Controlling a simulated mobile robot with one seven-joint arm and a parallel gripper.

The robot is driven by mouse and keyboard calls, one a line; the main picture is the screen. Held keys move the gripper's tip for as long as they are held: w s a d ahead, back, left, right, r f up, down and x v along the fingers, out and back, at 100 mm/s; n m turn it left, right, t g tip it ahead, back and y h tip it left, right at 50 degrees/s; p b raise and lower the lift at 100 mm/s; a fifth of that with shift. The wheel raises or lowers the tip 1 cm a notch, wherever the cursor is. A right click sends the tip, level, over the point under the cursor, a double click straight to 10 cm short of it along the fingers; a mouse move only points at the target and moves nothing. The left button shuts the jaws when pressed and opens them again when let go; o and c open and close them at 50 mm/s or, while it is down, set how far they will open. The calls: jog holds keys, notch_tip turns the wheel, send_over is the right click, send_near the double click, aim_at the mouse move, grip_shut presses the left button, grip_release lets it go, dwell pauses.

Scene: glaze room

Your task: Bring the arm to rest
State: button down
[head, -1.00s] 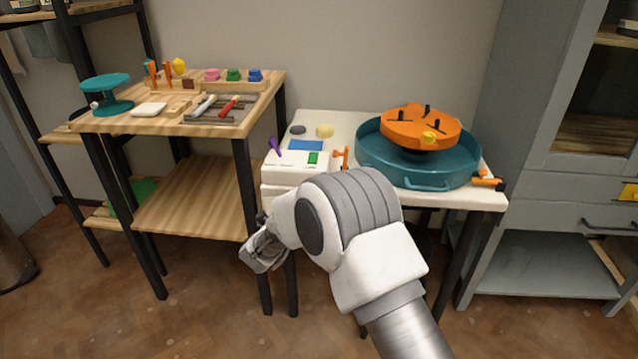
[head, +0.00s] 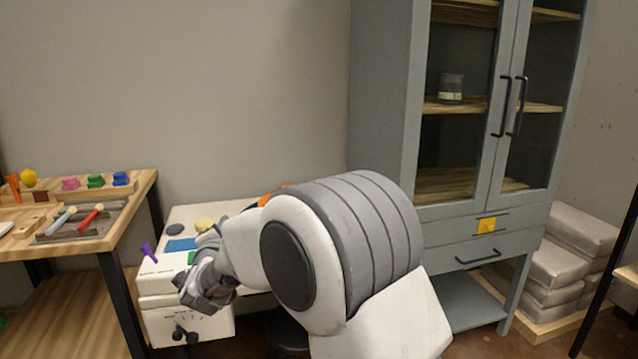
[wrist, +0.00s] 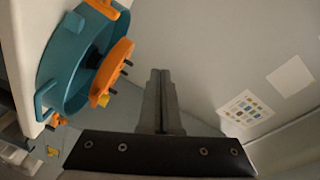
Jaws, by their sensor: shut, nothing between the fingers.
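My gripper (head: 207,292) is at the end of my white and grey arm, which reaches up from the lower right in the head view. It appears in front of the white bench (head: 218,212), low at its left part. In the wrist view its grey fingers (wrist: 160,75) are together with nothing between them. The wrist view also shows the teal basin (wrist: 62,75) with an orange wheel head (wrist: 115,70) in it. In the head view my arm hides nearly all of the basin and wheel.
A wooden table (head: 135,196) with tools and coloured pots stands left. A purple cone (head: 148,252) is on the bench's left side. A grey cabinet (head: 385,130) with glass doors stands right, with stacked bags (head: 575,232) beyond it. The wall above the bench is clear.

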jog(key=s+d+r+n+g+y, duration=0.1)
jog(key=s+d+r+n+g, duration=0.1)
jog(key=s+d+n, duration=0.3)
jog(key=s+d+r+g, duration=0.2)
jog(key=d+r, duration=0.1)
jog(key=d, duration=0.3)
jog(key=s+d+r+n+g+y, duration=0.1)
jog(key=s+d+r+n, duration=0.1)
jog(key=s+d+n, duration=0.3)
jog(key=s+d+f+g+h, duration=0.2)
jog(key=s+d+f+g, duration=0.15)
jog(key=s+d, duration=0.75)
jog(key=s+d+f+g+h, duration=0.25)
jog(key=s+d+f, duration=0.4)
jog(key=s, duration=0.65)
notch_tip(320, 180, up, 30)
jog(key=d+p, duration=0.1)
jog(key=p, duration=2.7)
jog(key=shift+s+d+r+n+g+p, duration=0.2)
jog(key=shift+s+d+n+g+p, duration=0.1)
jog(key=shift+n+g, duration=0.1)
jog(key=shift+w+a+f, duration=0.1)
